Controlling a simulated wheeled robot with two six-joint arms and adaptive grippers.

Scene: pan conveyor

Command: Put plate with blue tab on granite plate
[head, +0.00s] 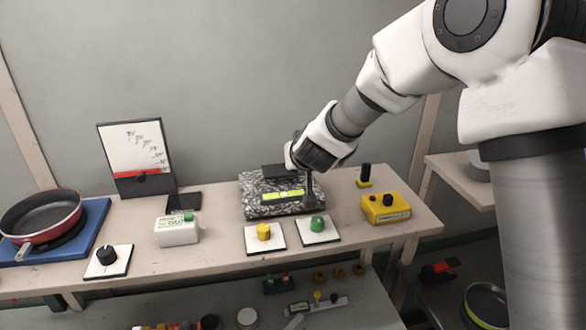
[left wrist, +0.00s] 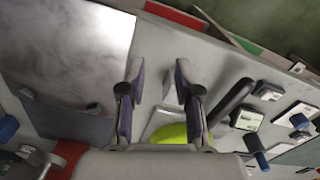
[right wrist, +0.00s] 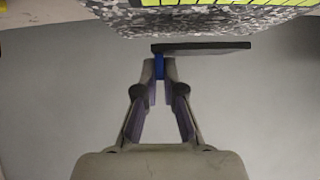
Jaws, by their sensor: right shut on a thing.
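The plate with the blue tab is a thin dark plate (right wrist: 210,47), seen nearly edge-on in the right wrist view. My right gripper (right wrist: 159,68) is shut on its blue tab (right wrist: 158,65). In the head view the dark plate (head: 280,171) is over the back part of the speckled granite plate (head: 255,210), whose edge also shows in the right wrist view (right wrist: 190,22). I cannot tell whether the two touch. The granite plate bears a yellow-green strip (head: 283,195). My left gripper (left wrist: 157,78) is open and empty, and is outside the head view.
Yellow (head: 264,232) and green (head: 318,223) knobs on white squares stand in front of the granite plate. A yellow button box (head: 386,208) is at right. A white box (head: 177,230), a black knob (head: 107,256) and a red pan (head: 42,218) are at left.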

